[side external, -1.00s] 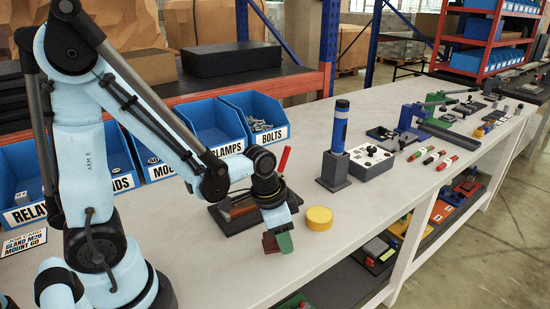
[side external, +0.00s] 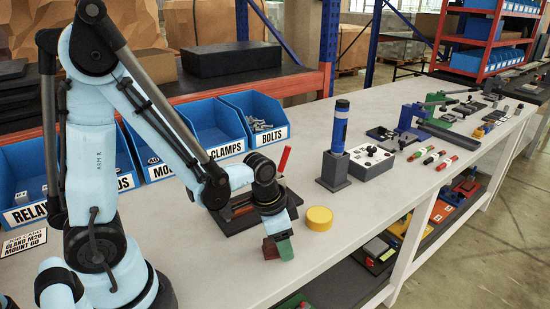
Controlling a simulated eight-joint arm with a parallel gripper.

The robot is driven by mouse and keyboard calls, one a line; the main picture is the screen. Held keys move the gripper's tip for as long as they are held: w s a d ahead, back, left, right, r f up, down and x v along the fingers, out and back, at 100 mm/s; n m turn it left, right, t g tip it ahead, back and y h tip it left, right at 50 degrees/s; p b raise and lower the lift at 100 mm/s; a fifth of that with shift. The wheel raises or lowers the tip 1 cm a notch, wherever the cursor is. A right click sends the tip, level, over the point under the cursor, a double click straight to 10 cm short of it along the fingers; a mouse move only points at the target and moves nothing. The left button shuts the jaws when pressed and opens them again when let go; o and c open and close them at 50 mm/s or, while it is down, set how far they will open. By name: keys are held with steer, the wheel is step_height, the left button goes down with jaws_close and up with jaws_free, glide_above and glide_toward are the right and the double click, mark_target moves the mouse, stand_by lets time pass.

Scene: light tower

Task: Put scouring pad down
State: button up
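The scouring pad (side external: 271,249) looks like a small dark red block at the tip of my gripper (side external: 279,243), low over the front of the bench. A green piece sits right beside it at the tip; I cannot tell whether this is a fingertip or part of the pad. My gripper points down and appears shut on the pad. The inner faces of the fingers are hidden. I cannot tell whether the pad touches the bench top (side external: 230,277).
A yellow round piece (side external: 319,219) lies just right of my gripper. A dark fixture with a red handle (side external: 284,159) is behind it. The blue light tower (side external: 340,127) stands farther right, beside a grey control box (side external: 371,161). Blue bins (side external: 222,124) line the back. Bench front is clear.

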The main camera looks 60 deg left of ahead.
mark_target(266, 240)
steer(key=shift+o, duration=1)
steer(key=shift+r, duration=0.1)
steer(key=shift+r, duration=0.5)
step_height(266, 240, up, 12)
steer(key=s+a+n+t+y, duration=0.1)
steer(key=s+a+n+t, duration=0.1)
steer(key=n+t, duration=0.2)
steer(key=shift+s+r+n+t, duration=0.2)
steer(key=shift+s+n+t, duration=0.1)
steer(key=shift+s+t, duration=0.1)
steer(key=shift+o, duration=0.4)
